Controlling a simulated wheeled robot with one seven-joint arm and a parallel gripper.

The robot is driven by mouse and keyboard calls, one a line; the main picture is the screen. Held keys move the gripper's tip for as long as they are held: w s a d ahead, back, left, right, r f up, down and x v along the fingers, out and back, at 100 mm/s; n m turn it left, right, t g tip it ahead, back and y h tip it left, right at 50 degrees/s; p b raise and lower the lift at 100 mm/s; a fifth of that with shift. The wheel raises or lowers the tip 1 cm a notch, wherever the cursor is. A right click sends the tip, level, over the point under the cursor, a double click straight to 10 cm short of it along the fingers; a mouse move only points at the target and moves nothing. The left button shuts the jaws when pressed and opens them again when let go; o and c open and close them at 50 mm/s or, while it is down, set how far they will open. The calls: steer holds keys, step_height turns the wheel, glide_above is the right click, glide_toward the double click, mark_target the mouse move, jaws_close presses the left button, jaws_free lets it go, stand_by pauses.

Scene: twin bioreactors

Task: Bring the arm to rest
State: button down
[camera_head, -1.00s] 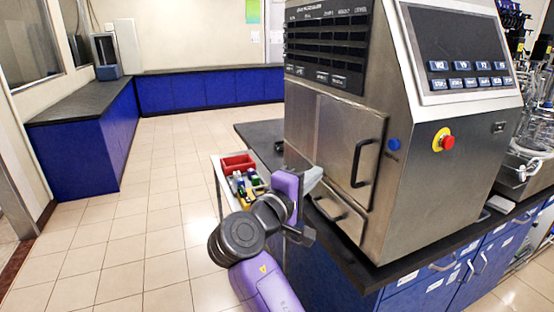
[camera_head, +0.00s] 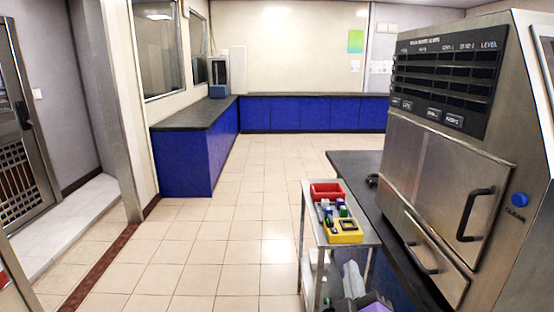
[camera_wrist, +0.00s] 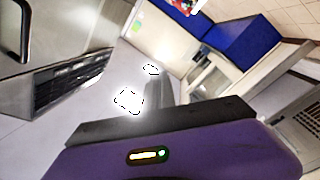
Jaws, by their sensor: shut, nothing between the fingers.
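My gripper (camera_wrist: 156,92) shows in the wrist view, with its purple body and black bar across the bottom. Its grey fingers are shut and empty, partly washed out by bright glare. They point into open space and touch nothing that I can see. In the head view only a small purple piece of my arm shows at the bottom edge. The gripper itself is out of that view.
A steel bioreactor cabinet (camera_head: 440,180) stands at the right on a dark worktop (camera_head: 352,172). Beside it is a trolley (camera_head: 313,232) with a red bin (camera_head: 327,190) and a yellow holder (camera_head: 343,232). Blue counters (camera_head: 185,165) line the back left. The tiled floor (camera_head: 215,260) is clear.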

steer(key=s+d+f+m+g, duration=0.1)
steer(key=s+f+m, duration=0.1)
steer(key=s, duration=1.2)
steer(key=s+d+f+m+g+y, duration=0.1)
steer(key=s+f, duration=0.4)
steer(key=s, duration=1)
steer(key=s+d+f+m+g+y, duration=0.1)
steer(key=s+m, duration=0.4)
steer(key=s, duration=1)
step_height(320, 180, down, 2)
steer(key=shift+d+f+g, duration=0.25)
steer(key=shift+d+g, duration=0.15)
steer(key=shift+d, duration=0.45)
